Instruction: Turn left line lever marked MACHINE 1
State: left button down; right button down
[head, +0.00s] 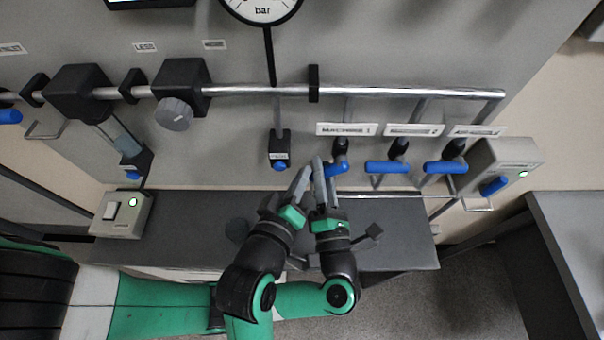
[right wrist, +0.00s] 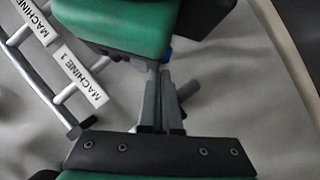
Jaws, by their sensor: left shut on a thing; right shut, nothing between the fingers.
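The MACHINE 1 lever (head: 337,168) has a blue handle under the white MACHINE 1 label (head: 347,129) in the head view. The handle lies about crosswise, its left end hidden behind fingers. My left gripper (head: 304,178) is shut at that hidden end, and its grip on the handle is mostly covered. My right gripper (head: 319,172) is close beside it, shut and empty, its fingers in front of the handle. In the right wrist view, my right gripper's grey fingers (right wrist: 155,100) are together, the MACHINE 1 label (right wrist: 80,75) is at left, and only a bit of blue shows behind.
Two similar blue-handled levers (head: 387,167) (head: 446,167) stand to the right under their own labels. A small black box with a blue knob (head: 279,166) is just left of my grippers. A metal pipe (head: 400,92) runs above. A dark shelf (head: 395,240) lies below.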

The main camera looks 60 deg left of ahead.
dwell(0.3)
dwell(0.4)
pick_arm(q)
jog(key=c, duration=0.9)
grip_release()
jog(key=shift+a, duration=0.1)
jog(key=shift+o, duration=1.3)
